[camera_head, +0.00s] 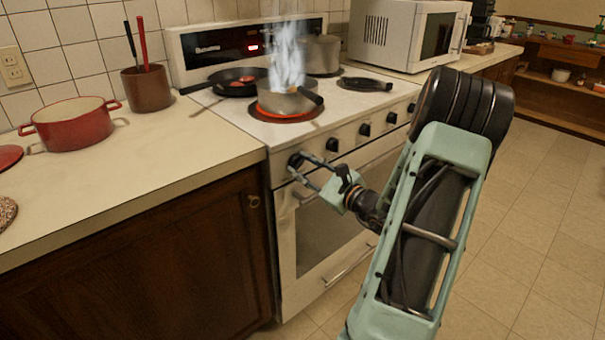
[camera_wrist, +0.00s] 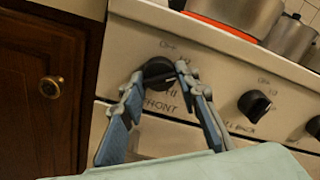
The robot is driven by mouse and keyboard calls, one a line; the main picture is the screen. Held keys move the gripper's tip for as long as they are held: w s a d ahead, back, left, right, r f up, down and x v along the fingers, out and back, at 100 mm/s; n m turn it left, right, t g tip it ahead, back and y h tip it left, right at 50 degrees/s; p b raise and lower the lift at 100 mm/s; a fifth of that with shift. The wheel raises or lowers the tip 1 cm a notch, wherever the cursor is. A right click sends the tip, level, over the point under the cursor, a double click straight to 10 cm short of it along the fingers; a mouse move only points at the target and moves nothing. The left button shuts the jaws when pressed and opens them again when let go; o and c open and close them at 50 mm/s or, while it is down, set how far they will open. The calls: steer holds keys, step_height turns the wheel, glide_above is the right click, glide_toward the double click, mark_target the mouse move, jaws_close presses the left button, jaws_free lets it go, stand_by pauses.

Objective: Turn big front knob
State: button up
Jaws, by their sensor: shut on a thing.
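The front knob (camera_wrist: 157,71) is black and round, at the left end of the stove's control panel, with "FRONT" lettering beneath it. It also shows in the head view (camera_head: 295,160). My gripper (camera_wrist: 160,76) has one finger on either side of this knob and is shut on it. In the head view my gripper (camera_head: 298,171) reaches the panel from the right. Part of the knob and some of its markings are hidden by the fingers. The front burner (camera_head: 285,116) glows red under a steaming pot (camera_head: 289,101).
Another knob (camera_wrist: 254,104) sits to the right, with several more along the panel. The oven door (camera_head: 325,232) is below. A frying pan (camera_head: 238,82) is on a back burner. A wooden cabinet (camera_head: 150,255) stands left. Floor (camera_head: 515,205) is clear at right.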

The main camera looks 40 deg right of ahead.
steer(key=shift+n+b, duration=0.95)
steer(key=shift+n, duration=0.05)
steer(key=o, duration=1.1)
steer(key=shift+r, duration=0.1)
